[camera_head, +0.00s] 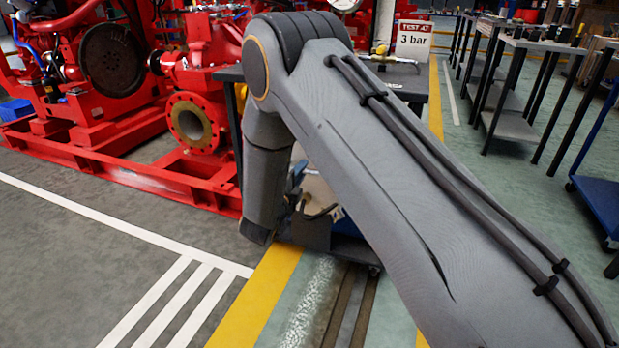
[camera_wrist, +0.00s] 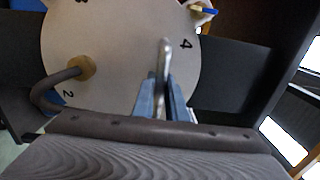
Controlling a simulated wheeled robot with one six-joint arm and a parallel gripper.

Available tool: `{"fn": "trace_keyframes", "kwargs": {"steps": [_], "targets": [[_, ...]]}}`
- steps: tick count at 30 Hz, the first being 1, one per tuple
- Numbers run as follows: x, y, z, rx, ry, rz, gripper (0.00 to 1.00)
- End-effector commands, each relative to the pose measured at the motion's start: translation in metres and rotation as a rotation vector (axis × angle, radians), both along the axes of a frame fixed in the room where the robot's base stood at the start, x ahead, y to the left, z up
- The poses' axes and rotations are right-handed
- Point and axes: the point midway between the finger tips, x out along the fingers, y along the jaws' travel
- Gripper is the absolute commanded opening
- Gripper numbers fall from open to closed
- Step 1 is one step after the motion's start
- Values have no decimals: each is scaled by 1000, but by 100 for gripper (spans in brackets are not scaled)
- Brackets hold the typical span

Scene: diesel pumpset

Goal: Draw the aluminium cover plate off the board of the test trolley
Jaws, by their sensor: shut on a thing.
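In the wrist view, my gripper (camera_wrist: 163,92) is shut on a thin, bright metal piece (camera_wrist: 165,55), seen nearly edge-on. It looks like the aluminium cover plate, but its face does not show. Behind it is the pale rounded board (camera_wrist: 115,35), with the numbers 4 and 2 and a partly cut-off one. I cannot tell whether the plate still touches the board. In the head view, my arm hides the gripper and plate. Part of a pale panel (camera_head: 318,190) shows low on the trolley (camera_head: 400,80).
A brown plug (camera_wrist: 80,68) with a dark hose sits at the board's left. A blue-and-yellow item (camera_wrist: 203,11) is at its upper right. Red pump machinery (camera_head: 110,90) stands at left in the head view. Benches (camera_head: 520,60) and a blue cart (camera_head: 600,200) stand at right.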

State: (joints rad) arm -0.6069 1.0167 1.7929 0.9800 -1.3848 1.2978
Motion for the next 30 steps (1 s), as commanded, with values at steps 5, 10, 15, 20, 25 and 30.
{"fn": "trace_keyframes", "kwargs": {"steps": [5, 10, 15, 20, 25, 30], "targets": [[-3, 1, 2, 0, -3, 0, 0], [-5, 2, 2, 0, -3, 0, 0], [-8, 3, 1, -1, -2, 0, 0], [-11, 4, 1, -1, -2, 0, 0], [-14, 5, 1, 0, -1, 0, 0], [-16, 6, 1, 0, -1, 1, 0]]}}
